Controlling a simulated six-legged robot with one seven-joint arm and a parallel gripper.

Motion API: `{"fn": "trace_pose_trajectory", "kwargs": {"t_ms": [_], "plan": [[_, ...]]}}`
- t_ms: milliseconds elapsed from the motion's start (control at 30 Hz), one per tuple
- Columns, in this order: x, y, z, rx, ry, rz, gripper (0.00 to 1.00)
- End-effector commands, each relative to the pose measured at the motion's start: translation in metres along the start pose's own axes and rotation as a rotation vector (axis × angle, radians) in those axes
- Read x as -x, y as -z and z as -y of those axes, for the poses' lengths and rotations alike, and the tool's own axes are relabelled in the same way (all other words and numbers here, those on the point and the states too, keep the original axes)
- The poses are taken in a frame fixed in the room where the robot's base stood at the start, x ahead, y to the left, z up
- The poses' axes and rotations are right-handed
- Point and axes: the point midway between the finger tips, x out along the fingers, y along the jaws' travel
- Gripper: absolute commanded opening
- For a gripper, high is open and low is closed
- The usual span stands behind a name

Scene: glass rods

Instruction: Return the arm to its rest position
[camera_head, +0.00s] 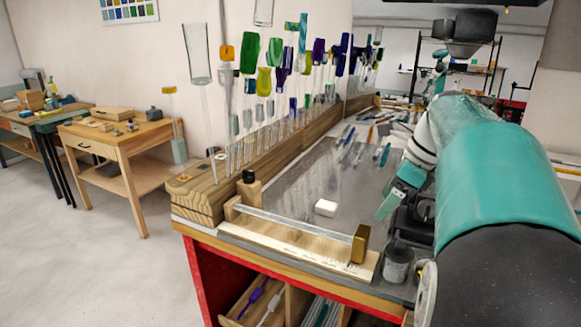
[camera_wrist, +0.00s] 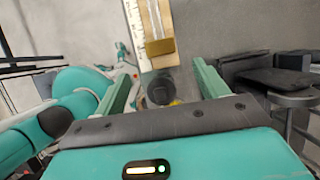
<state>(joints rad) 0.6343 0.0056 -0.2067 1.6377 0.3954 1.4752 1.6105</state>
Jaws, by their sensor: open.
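My arm, teal and white, fills the right of the head view. My gripper (camera_head: 396,197) hangs over the right side of the bench, its teal fingers pointing down. In the wrist view my gripper (camera_wrist: 163,84) has its two fingers well apart with nothing held between them. A clear glass rod (camera_head: 295,223) lies across a wooden measuring holder (camera_head: 290,246) with a brass block (camera_head: 361,243) at its right end. The holder also shows beyond the fingers in the wrist view (camera_wrist: 134,22).
A wooden rack (camera_head: 205,195) of upright coloured glass rods lines the bench's left edge. Tools lie farther back. The grey bench middle is mostly clear.

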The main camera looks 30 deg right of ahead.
Motion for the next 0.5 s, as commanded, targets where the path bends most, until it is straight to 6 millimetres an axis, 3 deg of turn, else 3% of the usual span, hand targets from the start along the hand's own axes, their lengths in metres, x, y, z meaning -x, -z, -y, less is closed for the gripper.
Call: {"fn": "trace_pose_trajectory", "kwargs": {"t_ms": [167,267,367,500], "plan": [[-0.002,-0.003,-0.004,0.028,0.001,-0.002,0.73],[-0.009,-0.016,-0.021,0.16,0.007,-0.014,0.73],[-0.023,-0.036,-0.054,0.423,0.021,-0.038,0.73],[-0.051,-0.059,-0.116,0.92,0.045,-0.093,0.73]]}}
